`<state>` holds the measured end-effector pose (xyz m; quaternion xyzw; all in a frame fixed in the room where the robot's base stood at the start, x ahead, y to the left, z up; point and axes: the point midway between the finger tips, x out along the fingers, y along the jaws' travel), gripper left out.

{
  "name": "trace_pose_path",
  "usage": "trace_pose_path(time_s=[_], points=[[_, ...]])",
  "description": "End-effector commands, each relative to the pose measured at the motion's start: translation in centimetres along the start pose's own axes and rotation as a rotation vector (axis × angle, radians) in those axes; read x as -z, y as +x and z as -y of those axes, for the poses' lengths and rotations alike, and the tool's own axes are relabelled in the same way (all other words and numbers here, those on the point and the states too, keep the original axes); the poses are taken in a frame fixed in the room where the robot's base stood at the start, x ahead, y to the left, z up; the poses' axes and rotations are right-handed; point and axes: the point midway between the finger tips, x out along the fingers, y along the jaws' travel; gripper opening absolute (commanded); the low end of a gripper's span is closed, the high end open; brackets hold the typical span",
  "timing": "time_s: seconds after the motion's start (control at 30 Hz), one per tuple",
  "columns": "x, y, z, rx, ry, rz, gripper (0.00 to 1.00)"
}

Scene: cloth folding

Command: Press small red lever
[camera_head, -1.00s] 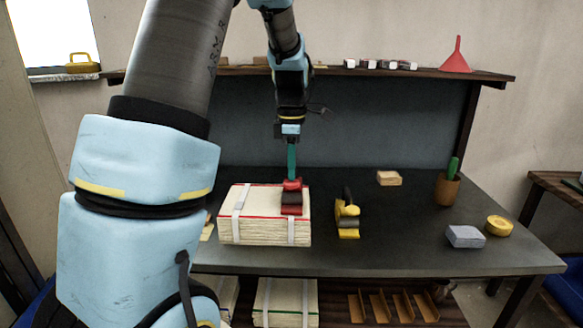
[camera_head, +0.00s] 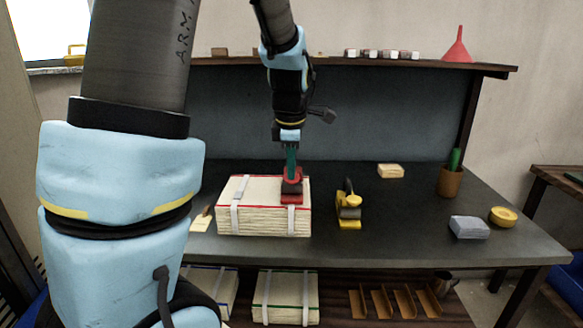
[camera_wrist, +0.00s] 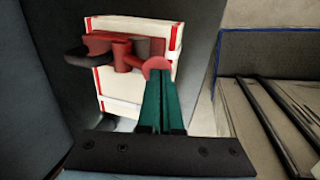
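A small red clamp-like device (camera_head: 291,197) sits on top of a strapped, cream block with red edges (camera_head: 262,222), near its right end. Its red lever (camera_wrist: 158,64) shows as a rounded red end in the wrist view, beside the red body (camera_wrist: 128,58) and a black handle (camera_wrist: 88,57). My gripper (camera_head: 291,170) points down at the device from above. Its two green fingers (camera_wrist: 160,80) lie side by side, shut, with nothing visible between them. Their tips reach the red lever and seem to touch it; the exact contact is partly hidden.
A yellow device (camera_head: 349,212) stands right of the block. Farther right are a wooden block (camera_head: 390,171), a brown pot (camera_head: 449,183), a grey block (camera_head: 469,227) and a yellow roll (camera_head: 502,217). A shelf (camera_head: 430,64) runs behind. The table's middle right is clear.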

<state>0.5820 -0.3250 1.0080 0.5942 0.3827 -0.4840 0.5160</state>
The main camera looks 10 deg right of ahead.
Motion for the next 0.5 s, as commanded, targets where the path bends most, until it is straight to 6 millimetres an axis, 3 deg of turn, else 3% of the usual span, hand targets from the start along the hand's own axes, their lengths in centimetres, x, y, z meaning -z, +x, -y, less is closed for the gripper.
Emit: trace_pose_path(time_s=[0.2, 0.5], points=[[-0.1, 1.4, 1.5, -0.147, 0.003, 0.001, 0.00], [0.1, 1.9, 1.9, -0.142, -0.002, -0.001, 0.00]])
